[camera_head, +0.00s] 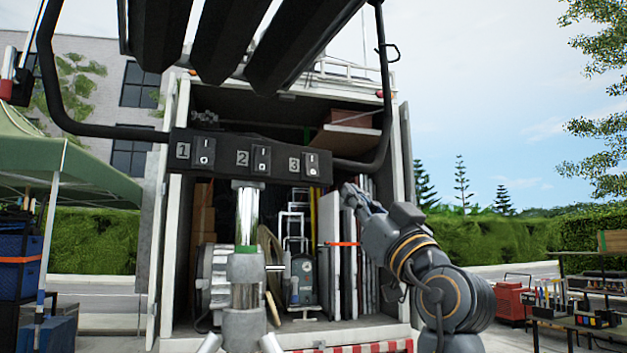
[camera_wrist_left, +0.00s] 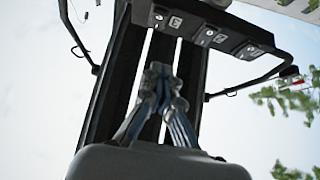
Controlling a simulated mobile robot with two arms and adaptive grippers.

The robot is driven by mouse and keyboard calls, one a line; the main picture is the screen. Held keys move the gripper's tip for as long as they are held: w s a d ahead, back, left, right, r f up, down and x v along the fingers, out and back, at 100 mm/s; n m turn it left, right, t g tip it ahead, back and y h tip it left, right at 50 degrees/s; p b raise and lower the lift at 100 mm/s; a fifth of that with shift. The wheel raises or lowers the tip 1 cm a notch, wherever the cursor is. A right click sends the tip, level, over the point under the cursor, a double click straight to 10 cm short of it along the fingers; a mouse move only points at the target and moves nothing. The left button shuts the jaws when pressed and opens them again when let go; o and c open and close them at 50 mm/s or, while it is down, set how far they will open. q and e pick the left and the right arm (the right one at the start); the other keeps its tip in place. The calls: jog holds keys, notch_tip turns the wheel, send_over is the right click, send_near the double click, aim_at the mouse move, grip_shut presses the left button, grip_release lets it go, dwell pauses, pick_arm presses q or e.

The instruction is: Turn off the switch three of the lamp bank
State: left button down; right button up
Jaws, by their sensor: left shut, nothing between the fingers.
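The lamp bank hangs overhead on a dark bar (camera_head: 225,172) that carries three numbered switches, and its dark lamps (camera_head: 225,45) rise above it. Switch three (camera_head: 312,163) is at the bar's right end, beside its label 3; I cannot tell its position. Switch one (camera_head: 205,151) and switch two (camera_head: 262,160) are to its left.
A metal pole (camera_head: 246,215) stands under the bar. A curved black tube frame (camera_head: 384,100) flanks the lamps on the right. Behind is an open truck (camera_head: 405,180) loaded with panels and equipment. A tool table (camera_head: 570,325) stands far right. Open air lies right of the bar.

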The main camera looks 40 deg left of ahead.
pick_arm(q)
jog(key=p, duration=0.5)
send_near(308, 170)
notch_tip(308, 170, up, 3)
jog(key=d, duration=0.1)
jog(key=a+p, duration=0.1)
jog(key=w+a+p, duration=0.1)
jog(key=a, duration=0.1)
jog(key=a+r+p, duration=0.1)
jog(key=shift+w+a, duration=0.15)
jog(key=shift+w, duration=0.15)
jog(key=shift+w+a+f, duration=0.3)
jog(key=shift+a, duration=0.1)
pick_arm(e)
notch_tip(308, 170, up, 8)
jog(key=shift+s+d+r, duration=0.2)
jog(key=shift+s+d, duration=0.05)
jog(key=shift+d, duration=0.2)
pick_arm(q)
jog(key=shift+s, duration=0.1)
